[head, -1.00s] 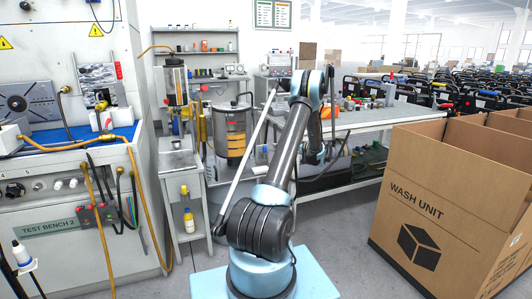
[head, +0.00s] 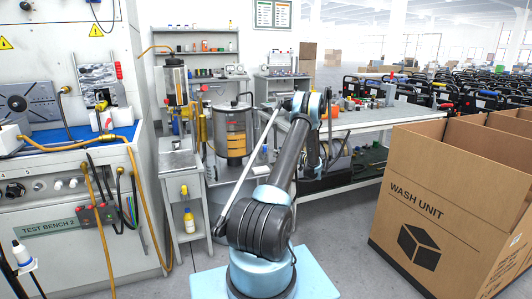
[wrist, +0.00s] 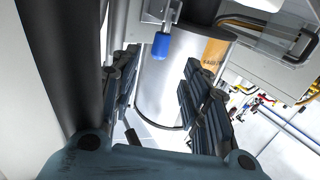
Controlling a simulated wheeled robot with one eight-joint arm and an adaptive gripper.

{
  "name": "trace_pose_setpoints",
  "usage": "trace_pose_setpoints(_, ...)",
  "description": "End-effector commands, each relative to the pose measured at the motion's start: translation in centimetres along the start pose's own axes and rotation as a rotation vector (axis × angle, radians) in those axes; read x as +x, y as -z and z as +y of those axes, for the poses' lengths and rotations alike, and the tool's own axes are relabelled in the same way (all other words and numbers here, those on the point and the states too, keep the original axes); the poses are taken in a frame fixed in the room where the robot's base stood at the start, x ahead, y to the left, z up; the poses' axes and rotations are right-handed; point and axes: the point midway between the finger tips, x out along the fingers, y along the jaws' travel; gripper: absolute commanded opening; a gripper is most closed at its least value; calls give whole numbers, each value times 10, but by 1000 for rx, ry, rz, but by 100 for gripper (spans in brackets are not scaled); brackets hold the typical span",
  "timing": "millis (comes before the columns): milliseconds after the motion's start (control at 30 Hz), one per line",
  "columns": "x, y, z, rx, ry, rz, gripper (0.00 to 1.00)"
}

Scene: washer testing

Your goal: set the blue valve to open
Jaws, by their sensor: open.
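The blue valve handle (wrist: 161,45) shows in the wrist view as a small blue grip hanging down from a metal fitting, in front of a silver cylinder (wrist: 168,85). My gripper (wrist: 162,62) is open, with its two dark fingers spread left and right. The blue handle appears between the fingertips in the picture, apparently beyond them. I see no contact, and the exact distance is unclear. In the head view I cannot make out the valve, and my gripper is too small and dark to read clearly.
A steel tank with an orange band (head: 236,135) stands left of my arm. A small side table (head: 180,160) and the test bench (head: 70,215) are farther left. A workbench (head: 365,120) is behind my arm. A large cardboard box (head: 440,190) fills the right.

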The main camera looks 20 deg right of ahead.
Motion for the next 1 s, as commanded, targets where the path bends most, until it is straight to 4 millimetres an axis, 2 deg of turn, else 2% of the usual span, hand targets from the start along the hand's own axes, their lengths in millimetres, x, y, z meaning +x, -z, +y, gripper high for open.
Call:
trace_pose_setpoints(33,11,0,-1,0,3,0,42)
trace_pose_setpoints(300,58,0,-1,0,3,0,42)
trace_pose_setpoints(500,85,0,-1,0,3,0,42)
trace_pose_setpoints(700,97,0,0,0,0,0,42)
trace_pose_setpoints(1000,99,0,0,0,0,0,42)
